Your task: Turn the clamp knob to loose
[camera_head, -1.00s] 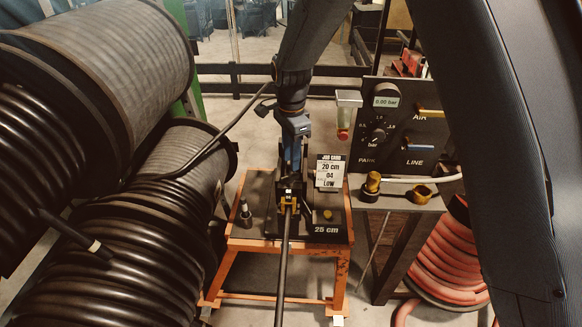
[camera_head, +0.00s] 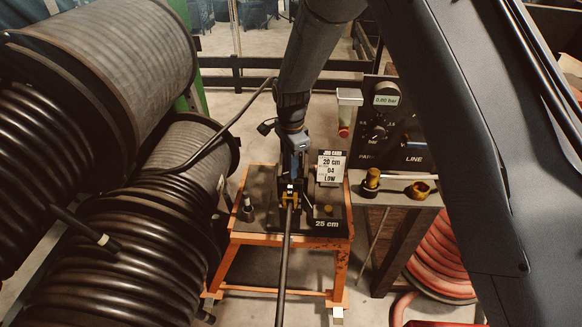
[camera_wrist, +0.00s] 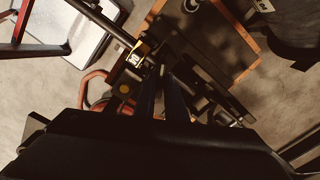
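A black crimper on an orange stand (camera_head: 340,262) stands in the middle of the head view. A dark hose (camera_head: 285,262) runs into its yellow clamp piece (camera_head: 291,199), which also shows in the wrist view (camera_wrist: 141,51). My gripper (camera_head: 291,178) reaches down over the crimper just behind this piece. In the wrist view its two dark fingers (camera_wrist: 163,88) point at the dark clamp area; whether they touch or hold anything is unclear. A round yellow button (camera_head: 328,209) sits right of the clamp. I cannot make out the clamp knob itself; my gripper hides that area.
A job card (camera_head: 331,168) stands behind the button, reading 20 cm, 04, LOW. Large hose reels (camera_head: 150,225) crowd the left side. Red hose (camera_head: 445,258) lies coiled at lower right.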

